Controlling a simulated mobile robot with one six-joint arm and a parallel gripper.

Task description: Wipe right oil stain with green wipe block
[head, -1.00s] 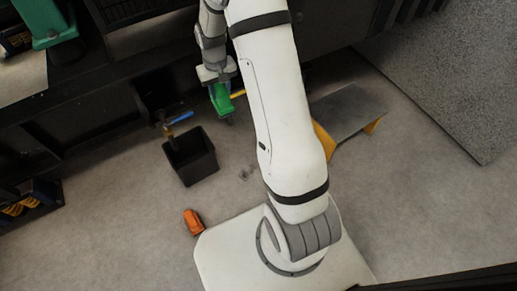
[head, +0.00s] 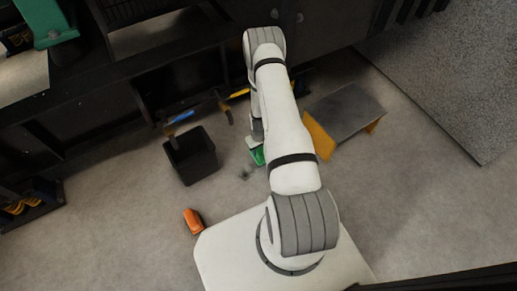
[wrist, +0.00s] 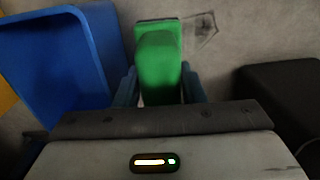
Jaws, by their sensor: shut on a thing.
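My gripper (wrist: 160,84) is shut on the green wipe block (wrist: 160,58), with a finger on each side. In the head view the green wipe block (head: 258,156) shows partly beside my arm, low near the floor; my arm hides the rest. A dark oil stain (head: 246,173) lies on the floor just below and left of it in that view. In the wrist view the oil stain (wrist: 203,32) shows as a faint grey patch just right of the block's far end. I cannot tell whether the block touches the floor.
A black bin (head: 191,156) stands left of the stain and also shows in the wrist view (wrist: 285,92). A blue open container (wrist: 35,65) is close on the left there. A grey-topped step with yellow legs (head: 345,110) stands right of my arm. An orange object (head: 193,221) lies on the floor.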

